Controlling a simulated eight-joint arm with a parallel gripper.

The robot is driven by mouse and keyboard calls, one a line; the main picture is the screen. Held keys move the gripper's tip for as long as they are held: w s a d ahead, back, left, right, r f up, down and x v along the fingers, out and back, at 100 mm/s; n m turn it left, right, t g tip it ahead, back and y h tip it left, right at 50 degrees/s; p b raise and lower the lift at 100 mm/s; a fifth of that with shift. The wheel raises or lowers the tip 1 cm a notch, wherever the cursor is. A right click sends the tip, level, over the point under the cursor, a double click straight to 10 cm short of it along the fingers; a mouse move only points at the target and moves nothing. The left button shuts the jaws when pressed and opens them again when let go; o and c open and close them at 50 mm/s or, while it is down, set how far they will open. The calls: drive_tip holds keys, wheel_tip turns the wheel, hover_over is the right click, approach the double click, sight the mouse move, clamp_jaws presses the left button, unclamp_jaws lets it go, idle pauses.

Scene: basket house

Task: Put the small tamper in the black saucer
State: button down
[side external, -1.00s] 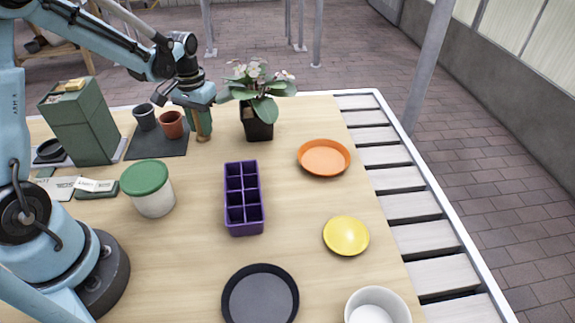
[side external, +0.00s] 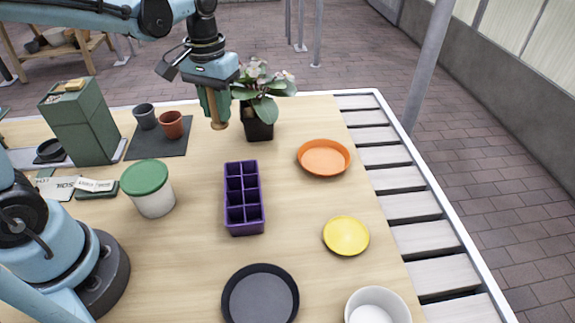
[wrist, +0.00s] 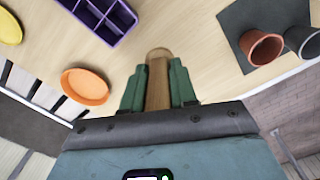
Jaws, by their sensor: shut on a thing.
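My gripper (side external: 215,105) is shut on the small tamper (side external: 219,124), a light brown wooden piece with a rounded end. The tamper hangs above the table at the back, left of the potted plant. In the wrist view the tamper (wrist: 158,88) sits between the green fingers of my gripper (wrist: 158,85), its rounded end sticking out past them. The black saucer (side external: 260,298) is a round, shallow dark dish at the front of the table, empty and well apart from my gripper.
A purple tray (side external: 243,198) with several compartments stands mid-table. A flowering plant (side external: 258,118) is close beside my gripper. An orange saucer (side external: 324,157), a yellow saucer (side external: 346,235) and a white bowl (side external: 377,306) are at right. A green-lidded tub (side external: 148,188) is at left.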

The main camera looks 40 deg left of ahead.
drive_tip(key=s+d+m, duration=0.3)
drive_tip(key=d, duration=0.5)
drive_tip(key=s+d+m, duration=0.2)
drive_tip(key=d, duration=0.5)
drive_tip(key=m, duration=0.7)
hover_over(261, 302)
drive_tip(key=shift+f, duration=5.05)
drive_tip(key=shift+f, duration=0.15)
drive_tip(key=c, duration=0.9)
unclamp_jaws()
